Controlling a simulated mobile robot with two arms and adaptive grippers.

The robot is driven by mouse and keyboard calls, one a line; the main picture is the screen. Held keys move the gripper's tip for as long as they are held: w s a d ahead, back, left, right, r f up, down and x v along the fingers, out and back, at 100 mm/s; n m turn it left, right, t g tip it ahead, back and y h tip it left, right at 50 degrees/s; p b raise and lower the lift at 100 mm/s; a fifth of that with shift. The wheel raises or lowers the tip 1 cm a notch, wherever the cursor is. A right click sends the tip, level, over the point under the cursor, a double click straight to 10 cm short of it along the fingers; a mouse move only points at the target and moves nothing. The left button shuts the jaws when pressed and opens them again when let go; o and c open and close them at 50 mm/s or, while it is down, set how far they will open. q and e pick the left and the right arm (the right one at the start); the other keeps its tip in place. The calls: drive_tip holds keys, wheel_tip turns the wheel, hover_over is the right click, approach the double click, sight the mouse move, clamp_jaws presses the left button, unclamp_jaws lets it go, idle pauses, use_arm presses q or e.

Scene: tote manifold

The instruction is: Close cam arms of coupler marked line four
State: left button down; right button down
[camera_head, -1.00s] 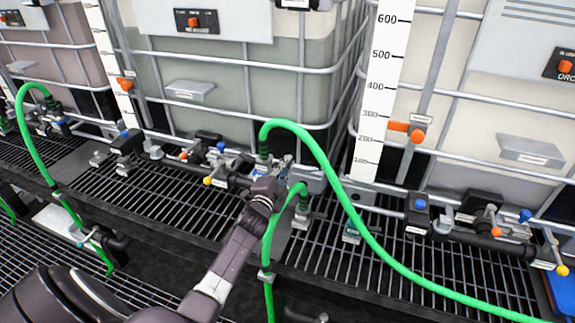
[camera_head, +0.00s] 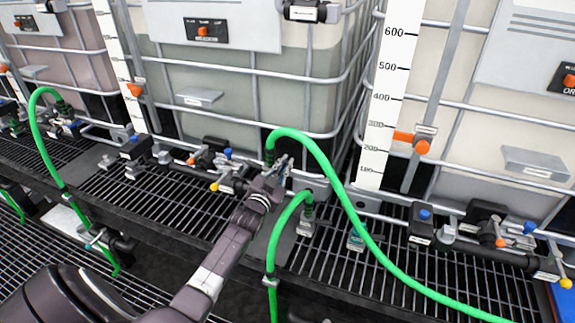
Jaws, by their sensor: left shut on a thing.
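Several hose couplers sit along the pipework at the foot of the caged totes; I cannot read any line label on them. My left gripper (camera_head: 278,172) is at the coupler where the green hose (camera_head: 322,165) comes down at the centre. It is shut on a small grey metal part there, which looks like a cam arm, but the fingers and wrist hide most of it. A second green hose (camera_head: 283,218) ends at a grey coupler (camera_head: 307,226) just right of my gripper. My right gripper is not in view.
A valve with a yellow-tipped handle (camera_head: 214,187) lies left of my gripper. Another valve group (camera_head: 423,224) stands at the right. The centre tote (camera_head: 235,90) rises behind. Black grating (camera_head: 340,262) lies in front, with hoses crossing it.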

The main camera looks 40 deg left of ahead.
use_arm(q)
drive_tip(key=shift+a+n, duration=0.15)
drive_tip(key=shift+n, duration=0.35)
drive_tip(key=c, duration=2.1)
unclamp_jaws()
